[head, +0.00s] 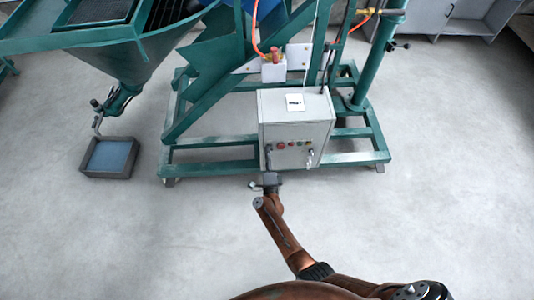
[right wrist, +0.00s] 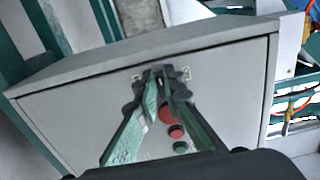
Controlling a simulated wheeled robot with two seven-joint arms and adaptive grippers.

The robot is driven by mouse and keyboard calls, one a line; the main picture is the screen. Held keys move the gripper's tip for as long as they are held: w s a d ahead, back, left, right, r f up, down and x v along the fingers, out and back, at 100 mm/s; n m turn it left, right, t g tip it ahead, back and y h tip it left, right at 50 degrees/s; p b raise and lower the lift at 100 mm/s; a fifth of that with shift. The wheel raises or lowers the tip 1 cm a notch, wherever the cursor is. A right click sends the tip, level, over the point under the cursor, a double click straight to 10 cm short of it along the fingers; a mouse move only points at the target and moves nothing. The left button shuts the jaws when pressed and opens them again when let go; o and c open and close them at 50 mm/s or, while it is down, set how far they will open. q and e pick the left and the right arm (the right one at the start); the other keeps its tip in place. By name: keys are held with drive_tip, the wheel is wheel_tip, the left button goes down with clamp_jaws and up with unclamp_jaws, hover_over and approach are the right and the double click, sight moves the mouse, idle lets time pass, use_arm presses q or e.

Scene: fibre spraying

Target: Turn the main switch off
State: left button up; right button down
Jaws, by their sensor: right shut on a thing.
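The grey control box (head: 296,118) stands on the green frame, and its front panel carries a row of small buttons. In the right wrist view the panel (right wrist: 80,110) fills the middle, tilted. My right gripper (head: 268,151) reaches the left end of the panel's row. In the right wrist view its fingertips (right wrist: 162,80) are closed together at a pale plate (right wrist: 185,73) near the panel's upper edge. They are shut on the main switch, which they mostly hide, so its setting cannot be read. My left gripper is not in view.
Red buttons (right wrist: 176,132) and a green one sit close beside the fingers. Something like keys (head: 310,156) hangs at the panel's right. The green frame (head: 205,171) surrounds the box's base. A grey tray (head: 108,172) lies on the floor at left. The front floor is clear.

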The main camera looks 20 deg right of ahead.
drive_tip(key=c, duration=2)
unclamp_jaws()
drive_tip(key=shift+c, duration=0.2)
